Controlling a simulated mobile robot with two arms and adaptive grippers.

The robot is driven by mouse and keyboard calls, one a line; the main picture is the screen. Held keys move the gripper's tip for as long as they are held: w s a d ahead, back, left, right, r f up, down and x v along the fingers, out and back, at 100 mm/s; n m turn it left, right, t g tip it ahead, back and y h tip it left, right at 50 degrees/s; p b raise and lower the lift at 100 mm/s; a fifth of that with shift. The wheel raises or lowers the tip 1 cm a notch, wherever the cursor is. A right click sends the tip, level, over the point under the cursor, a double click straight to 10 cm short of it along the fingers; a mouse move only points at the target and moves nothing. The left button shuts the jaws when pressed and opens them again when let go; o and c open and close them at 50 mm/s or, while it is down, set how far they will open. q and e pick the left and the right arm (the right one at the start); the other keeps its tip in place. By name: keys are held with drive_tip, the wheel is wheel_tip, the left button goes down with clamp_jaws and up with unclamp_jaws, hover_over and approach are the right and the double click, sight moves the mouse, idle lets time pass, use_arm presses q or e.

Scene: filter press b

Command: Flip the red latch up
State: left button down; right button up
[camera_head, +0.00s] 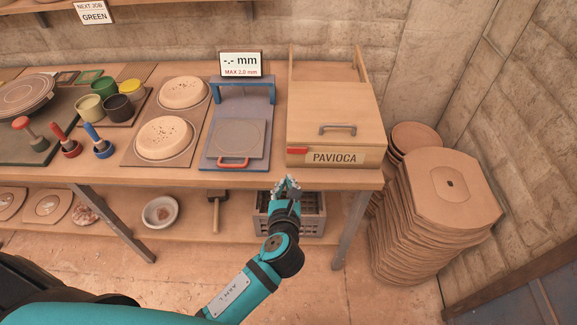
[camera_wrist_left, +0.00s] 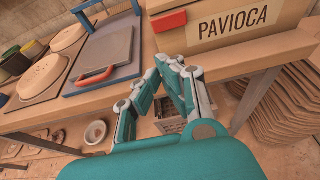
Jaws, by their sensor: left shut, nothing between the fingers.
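The red latch (camera_head: 298,151) is a small flat red block on the front left corner of the wooden box (camera_head: 332,109) labelled PAVIOCA. In the left wrist view the latch (camera_wrist_left: 169,22) lies flat across the box front, left of the label. The box lid is down and has a grey handle (camera_head: 338,128). My left gripper (camera_head: 287,184) is shut and empty, in front of the table edge, below and slightly left of the latch, apart from it. It also shows in the left wrist view (camera_wrist_left: 171,62). My right gripper is not in view.
A blue press (camera_head: 240,94) with a red handle (camera_head: 233,162) stands left of the box. A grey crate (camera_head: 313,223) sits on the shelf beneath. A tall stack of boards (camera_head: 440,218) stands at right. The table edge (camera_head: 180,178) lies between gripper and box.

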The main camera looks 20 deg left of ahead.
sight(288, 158)
use_arm(q)
drive_tip(key=x, duration=0.9)
drive_tip(key=shift+w+f+p, duration=0.15)
drive_tip(key=shift+w+p, duration=0.15)
drive_tip(key=shift+p, duration=0.05)
drive_tip(key=shift+w, duration=0.15)
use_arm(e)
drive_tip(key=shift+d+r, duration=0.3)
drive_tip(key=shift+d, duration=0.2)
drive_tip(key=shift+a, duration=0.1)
